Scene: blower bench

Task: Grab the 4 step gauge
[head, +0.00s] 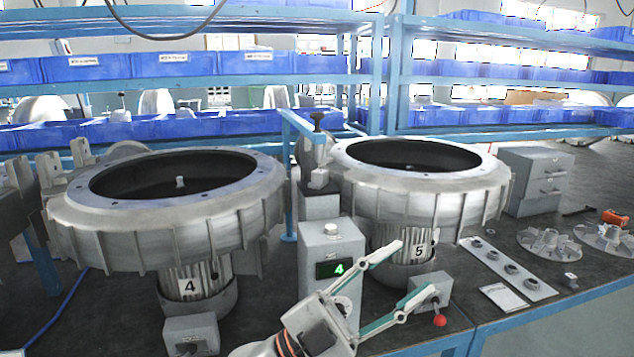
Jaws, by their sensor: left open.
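No object is clearly marked as a 4 step gauge, and I cannot tell which thing it is. A grey metal strip with several round pieces (508,268) lies on the bench at the right. A grey box with a green display reading 4 (332,245) stands at the centre. My left gripper (412,270) is open, its two teal-edged fingers spread in front of the box and pointing to the right. The fingers and wrist hide part of the box's front. My right gripper is not in view.
Blower housings labelled 4 (190,287) and 5 (420,249) stand left and right of the box. A red-knobbed lever box (430,286) is at the fingertips. A small white card (503,298), grey impellers (546,243) and a grey drawer cabinet (536,181) are at the right.

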